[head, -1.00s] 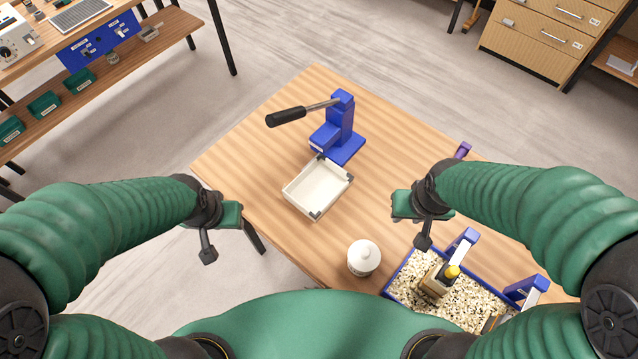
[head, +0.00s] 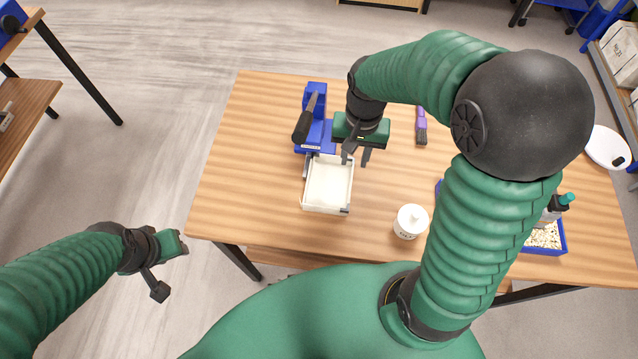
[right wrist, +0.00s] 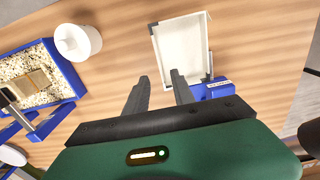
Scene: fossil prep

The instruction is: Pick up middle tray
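The white tray (head: 328,186) with dark corner pieces lies on the wooden table, just in front of the blue press. It also shows in the right wrist view (right wrist: 180,48), beyond my fingers. My right gripper (head: 356,160) is above the tray's far right corner, fingers apart and pointing down; in the right wrist view its fingers (right wrist: 160,82) are spread with nothing between them. I cannot tell its exact height above the tray. My left gripper (head: 172,268) is off the table's left edge, away from the tray; its finger opening is not clear.
The blue press (head: 315,130) with a black-handled lever stands behind the tray. A white lidded jar (head: 410,221) stands to the right. A purple brush (head: 421,126) lies farther back. A blue bin (head: 545,240) of pale granules is partly hidden by my right arm. The table's left part is clear.

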